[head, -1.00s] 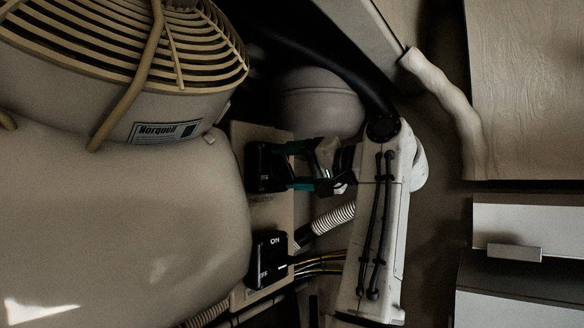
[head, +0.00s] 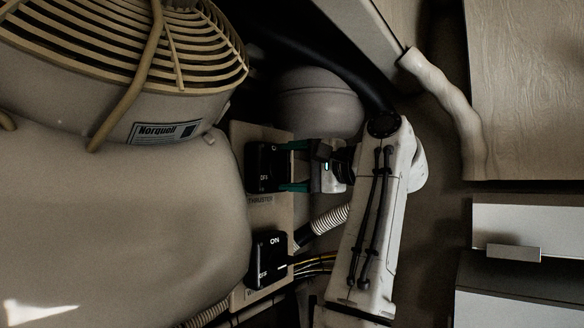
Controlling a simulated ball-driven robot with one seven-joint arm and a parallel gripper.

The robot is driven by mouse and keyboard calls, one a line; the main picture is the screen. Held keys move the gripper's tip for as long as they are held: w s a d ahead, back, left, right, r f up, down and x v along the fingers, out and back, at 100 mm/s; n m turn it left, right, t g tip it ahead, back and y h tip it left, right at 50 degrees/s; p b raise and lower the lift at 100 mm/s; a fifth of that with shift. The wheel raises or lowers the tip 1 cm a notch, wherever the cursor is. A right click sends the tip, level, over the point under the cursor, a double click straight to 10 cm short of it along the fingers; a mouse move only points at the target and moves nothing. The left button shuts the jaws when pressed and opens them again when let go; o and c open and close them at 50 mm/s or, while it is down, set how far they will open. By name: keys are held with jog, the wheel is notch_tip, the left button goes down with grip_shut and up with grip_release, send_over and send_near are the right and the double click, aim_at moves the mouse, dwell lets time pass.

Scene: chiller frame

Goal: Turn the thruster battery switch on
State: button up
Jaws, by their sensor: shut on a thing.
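The thruster battery switch (head: 259,168) is a black box with a knob, mounted at the upper end of a beige panel. The word THRUSTER shows below it, and an OFF mark shows on its face. My gripper (head: 286,166) reaches it from the right. Its two green-tipped fingers sit above and below the switch's knob and are shut on it. The knob is mostly hidden, so its exact angle cannot be told.
A second black switch (head: 268,260) with ON and OFF marks sits lower on the same panel (head: 276,214). A large beige tank (head: 120,225) stands close on the left. Yellow and black cables (head: 316,265) and a ribbed hose (head: 331,219) run below my gripper.

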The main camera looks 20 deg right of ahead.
jog(key=shift+d, duration=0.1)
dwell(0.3)
jog(key=o, duration=0.8)
jog(key=shift+d, duration=0.1)
jog(key=shift+o, duration=1.3)
jog(key=b+v, duration=0.4)
jog(key=v, duration=0.6)
jog(key=shift+s, duration=0.3)
jog(key=shift+d+f, duration=0.1)
jog(key=shift+f, duration=0.05)
